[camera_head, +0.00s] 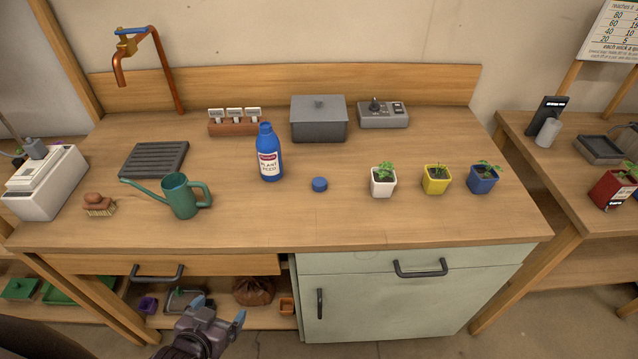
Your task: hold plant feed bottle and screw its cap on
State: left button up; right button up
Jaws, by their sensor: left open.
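The blue plant feed bottle (270,154) stands upright on the wooden bench top, with a white label facing me. Its round blue cap (319,184) lies on the bench to the right of the bottle and apart from it. My left gripper (217,308) is low in the picture, in front of the bench and below its top edge. Its blue-tipped fingers are spread, and nothing shows between them. It is well away from the bottle and the cap. My right gripper is not in view.
A green watering can (181,196) stands left of the bottle. A grey lidded box (319,121) is behind it. White (383,181), yellow (436,180) and blue (483,180) plant pots stand right of the cap. The bench front around the cap is clear.

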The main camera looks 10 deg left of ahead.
aim_at(268, 146)
jog(key=i+l+u, duration=0.2)
jog(key=l, duration=0.15)
jog(key=i+l+u, duration=0.15)
jog(key=l, duration=0.2)
jog(key=i+l+u, duration=0.2)
jog(key=l, duration=0.15)
jog(key=k, duration=0.1)
